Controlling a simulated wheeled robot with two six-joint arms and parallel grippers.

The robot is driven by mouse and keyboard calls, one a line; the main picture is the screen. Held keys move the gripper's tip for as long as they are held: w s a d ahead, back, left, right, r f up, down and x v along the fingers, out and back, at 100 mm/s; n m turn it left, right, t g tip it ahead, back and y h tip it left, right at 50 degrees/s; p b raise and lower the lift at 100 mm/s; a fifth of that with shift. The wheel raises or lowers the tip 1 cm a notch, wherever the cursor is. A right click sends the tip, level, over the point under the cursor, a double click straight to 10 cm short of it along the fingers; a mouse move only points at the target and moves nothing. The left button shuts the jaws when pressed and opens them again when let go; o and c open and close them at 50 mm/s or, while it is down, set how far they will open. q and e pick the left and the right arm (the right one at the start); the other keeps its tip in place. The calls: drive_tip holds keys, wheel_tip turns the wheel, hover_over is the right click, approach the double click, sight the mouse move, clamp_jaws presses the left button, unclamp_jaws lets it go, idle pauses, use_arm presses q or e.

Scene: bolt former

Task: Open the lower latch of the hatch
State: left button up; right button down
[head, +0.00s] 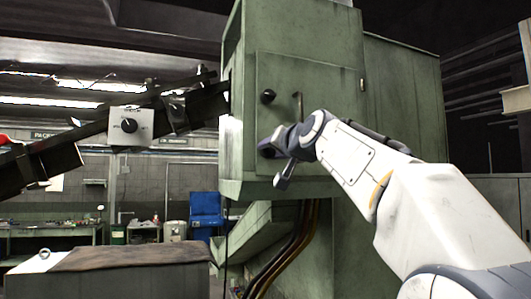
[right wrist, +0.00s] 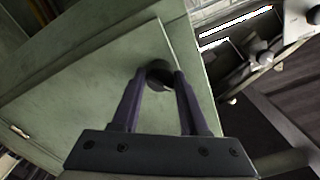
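The hatch (head: 325,85) is a flat green door on the green machine cabinet. It looks closed. Its upper latch (head: 268,96) is a round black knob near the door's left edge. The lower latch (head: 265,149) is a similar dark knob below it, partly hidden by my right gripper (head: 272,143). In the right wrist view the two dark fingers of this gripper (right wrist: 160,80) stand on either side of the lower latch (right wrist: 158,72), and the knob fills the gap between their tips. My left gripper is not in view.
A bar handle (head: 299,105) is on the hatch just above my right wrist. A dark rail with a grey switch box (head: 130,126) reaches the cabinet from the left. Cables (head: 295,245) hang below the cabinet. A bench with a brown top (head: 135,256) stands at the lower left.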

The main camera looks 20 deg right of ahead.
drive_tip(key=shift+r+m+p, duration=0.1)
drive_tip(key=shift+m+p, duration=0.4)
drive_tip(key=shift+m, duration=1.4)
drive_tip(key=shift+m+p, duration=0.7)
drive_tip(key=shift+m, duration=1.2)
drive_tip(key=shift+c, duration=1.2)
unclamp_jaws()
